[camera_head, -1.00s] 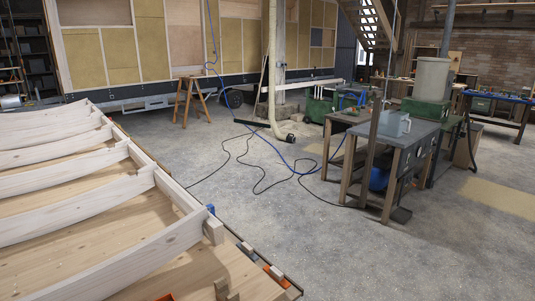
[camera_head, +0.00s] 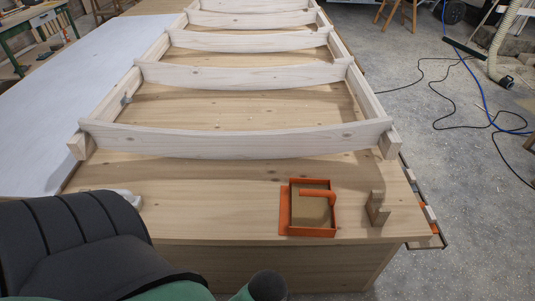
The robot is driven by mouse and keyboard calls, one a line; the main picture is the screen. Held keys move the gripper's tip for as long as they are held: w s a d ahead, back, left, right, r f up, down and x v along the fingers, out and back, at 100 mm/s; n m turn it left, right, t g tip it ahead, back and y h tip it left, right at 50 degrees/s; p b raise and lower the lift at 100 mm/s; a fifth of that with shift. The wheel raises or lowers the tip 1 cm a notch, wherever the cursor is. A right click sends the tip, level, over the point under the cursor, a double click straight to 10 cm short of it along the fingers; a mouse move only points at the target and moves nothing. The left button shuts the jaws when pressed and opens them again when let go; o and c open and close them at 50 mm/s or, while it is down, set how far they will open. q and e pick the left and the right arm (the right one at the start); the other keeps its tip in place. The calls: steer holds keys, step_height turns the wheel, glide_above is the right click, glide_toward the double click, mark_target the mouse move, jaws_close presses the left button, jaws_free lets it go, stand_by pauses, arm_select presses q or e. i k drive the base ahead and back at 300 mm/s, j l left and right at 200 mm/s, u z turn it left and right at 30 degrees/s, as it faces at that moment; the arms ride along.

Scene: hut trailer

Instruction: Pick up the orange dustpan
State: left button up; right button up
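The orange dustpan (camera_head: 285,210) lies on the near end of the wooden bench top (camera_head: 215,212), right of the picture's middle. It looks like a squarish orange frame with a raised rim, and an orange bar, perhaps its handle, shows along its far right part. Its inside looks brown. Nothing is touching it from above. Neither of my grippers can be made out in the head view, so whether they are open or shut does not show.
A small wooden block piece (camera_head: 377,209) stands right of the dustpan. Behind it, a pale curved beam (camera_head: 235,143) crosses the bench, with several more beyond. A dark grey padded shape with green fills the lower left. Open floor (camera_head: 470,200) lies to the right.

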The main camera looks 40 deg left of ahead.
mark_target(307, 205)
steer(key=u, duration=0.75)
